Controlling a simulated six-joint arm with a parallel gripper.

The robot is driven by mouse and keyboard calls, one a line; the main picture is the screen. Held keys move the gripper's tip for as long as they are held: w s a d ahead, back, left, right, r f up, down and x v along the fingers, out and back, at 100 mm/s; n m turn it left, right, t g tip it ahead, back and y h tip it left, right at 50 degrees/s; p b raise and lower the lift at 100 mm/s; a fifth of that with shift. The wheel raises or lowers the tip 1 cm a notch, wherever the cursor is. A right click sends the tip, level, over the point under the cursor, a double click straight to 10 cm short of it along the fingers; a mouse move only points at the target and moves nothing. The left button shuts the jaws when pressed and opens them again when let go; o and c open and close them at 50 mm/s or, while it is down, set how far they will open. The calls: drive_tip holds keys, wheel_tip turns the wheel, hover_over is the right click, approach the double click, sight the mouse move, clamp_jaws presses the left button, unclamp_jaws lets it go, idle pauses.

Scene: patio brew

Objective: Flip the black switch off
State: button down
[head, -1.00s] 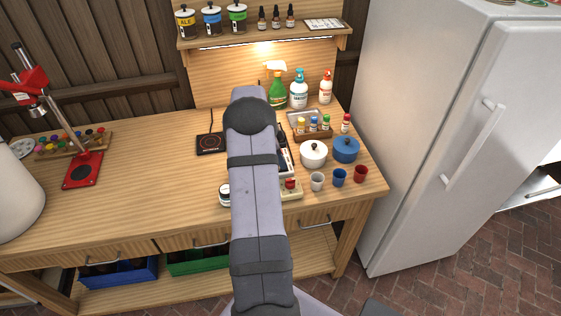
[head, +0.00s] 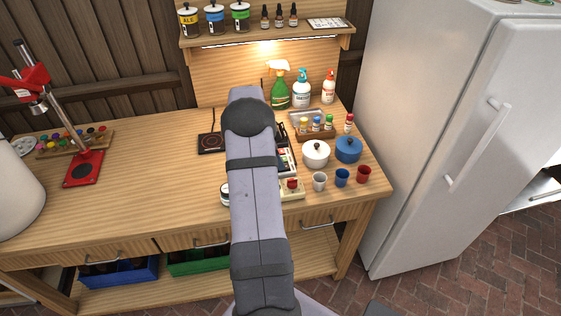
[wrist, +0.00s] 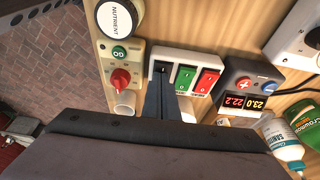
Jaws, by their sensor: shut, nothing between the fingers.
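A pale switch box with three rocker switches (wrist: 184,55) shows in the wrist view. The black switch (wrist: 161,67) is at its left end, beside a green switch (wrist: 185,78) and a red switch (wrist: 206,82). My gripper (wrist: 160,84) is shut and empty, its narrow tips over the black switch. The fingers partly cover that switch, so I cannot tell its tilt or whether they touch it. In the head view, my arm hides the gripper and most of the switch box.
Left of the box, a beige panel carries a red knob (wrist: 121,78) and a green GO button (wrist: 119,52). A controller with a lit display (wrist: 245,102) stands to its right. Pots, small cups (head: 342,178) and spray bottles (head: 279,87) crowd the bench's right end.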

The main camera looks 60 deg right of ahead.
drive_tip(key=shift+r, duration=0.15)
drive_tip(key=shift+r+p, duration=0.4)
drive_tip(key=shift+r, duration=0.2)
drive_tip(key=b+v, duration=0.2)
drive_tip(key=v, duration=1)
drive_tip(key=shift+r, duration=0.25)
drive_tip(key=shift+b, duration=0.35)
drive_tip(key=shift+s+d+r+b, duration=0.3)
drive_tip(key=shift+s+d+b, duration=0.2)
drive_tip(key=shift+b, duration=0.25)
